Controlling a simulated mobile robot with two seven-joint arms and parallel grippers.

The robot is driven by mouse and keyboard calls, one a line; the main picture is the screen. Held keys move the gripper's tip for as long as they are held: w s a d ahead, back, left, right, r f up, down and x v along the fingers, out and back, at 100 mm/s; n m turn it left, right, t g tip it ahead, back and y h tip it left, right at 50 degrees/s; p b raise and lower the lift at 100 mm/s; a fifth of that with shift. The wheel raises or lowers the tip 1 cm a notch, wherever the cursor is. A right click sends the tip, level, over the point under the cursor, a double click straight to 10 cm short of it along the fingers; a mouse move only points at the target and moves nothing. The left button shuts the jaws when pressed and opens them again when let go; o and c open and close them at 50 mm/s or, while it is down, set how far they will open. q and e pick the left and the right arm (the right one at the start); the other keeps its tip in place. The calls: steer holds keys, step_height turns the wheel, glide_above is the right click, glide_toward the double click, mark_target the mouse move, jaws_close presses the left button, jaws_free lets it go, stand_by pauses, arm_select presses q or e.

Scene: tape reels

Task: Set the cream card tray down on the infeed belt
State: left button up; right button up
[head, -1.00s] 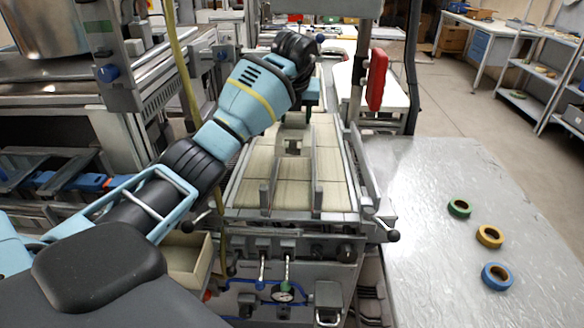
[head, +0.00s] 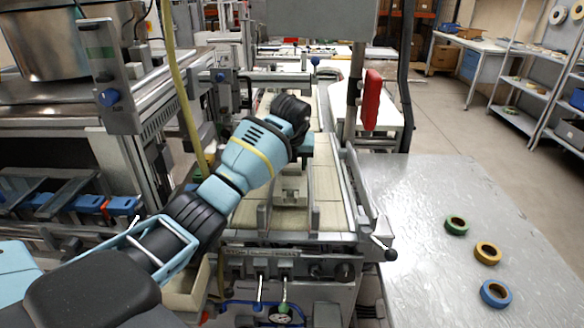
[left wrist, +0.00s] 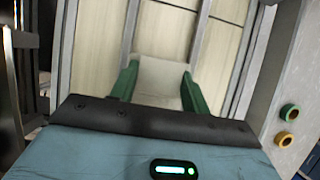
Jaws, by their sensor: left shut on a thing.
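The cream card tray (left wrist: 160,80) is held between the two green fingers of my left gripper (left wrist: 157,88) in the left wrist view. In the head view, my left gripper (head: 296,160) is over the infeed belt (head: 329,187), with the pale tray (head: 292,184) partly visible below it. The belt has cream panels split by grey lengthwise rails, and its panels also show behind the tray in the left wrist view (left wrist: 95,45). I cannot tell whether the tray touches the belt. My right gripper is not in view.
A metal table (head: 415,230) stands right of the belt, with green (head: 456,225), yellow (head: 488,253) and blue (head: 495,293) tape reels. Upright guides (head: 315,215) stand at the belt's front end. A post with a red handle (head: 372,100) rises on its right.

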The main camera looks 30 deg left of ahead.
arm_select(q)
steer(key=shift+f, duration=0.8)
steer(key=shift+f, duration=0.15)
steer(key=o, duration=1.1)
